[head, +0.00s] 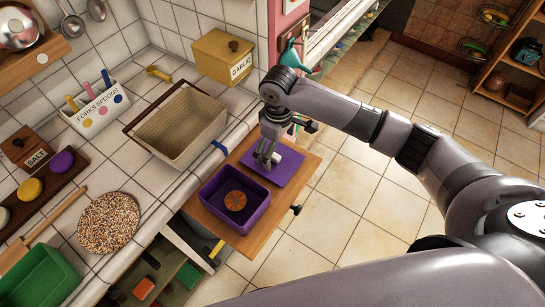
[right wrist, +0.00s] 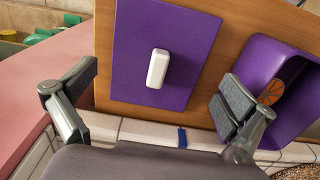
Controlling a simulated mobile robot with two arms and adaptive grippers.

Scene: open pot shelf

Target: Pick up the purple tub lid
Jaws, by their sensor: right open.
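The purple tub lid (head: 287,174) lies flat on a pulled-out wooden board (head: 305,163). It is a flat rectangle with a white bar handle, and my right gripper (head: 266,158) partly covers it in the head view. In the right wrist view the lid (right wrist: 130,45) lies ahead with its white handle (right wrist: 158,68) standing clear. There my right gripper (right wrist: 160,84) is open, one finger on each side of the handle and nothing between them. The open purple tub (head: 213,190) stands beside the lid with a round orange piece (head: 235,201) inside. My left gripper is out of view.
The tiled counter borders the board, with a beige basket (head: 180,122), a garlic box (head: 222,56) and a spoon holder (head: 95,108) on it. An open drawer with coloured items lies below the board. Tiled floor is free to the right.

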